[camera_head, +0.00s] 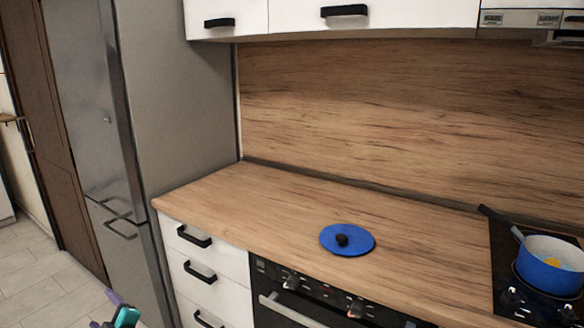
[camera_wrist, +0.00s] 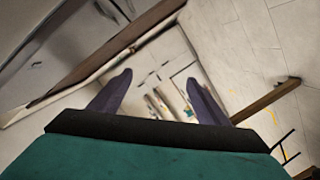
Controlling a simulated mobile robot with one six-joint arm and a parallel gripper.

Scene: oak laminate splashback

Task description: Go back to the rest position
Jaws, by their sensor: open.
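A blue lid (camera_head: 347,240) with a black knob lies on the wooden counter (camera_head: 225,195). A blue pot (camera_head: 549,266) with something yellow inside stands on the black hob (camera_head: 508,250) at right. A grey fridge (camera_head: 100,120) stands left. Upper cabinets (camera_head: 400,14) hang above.

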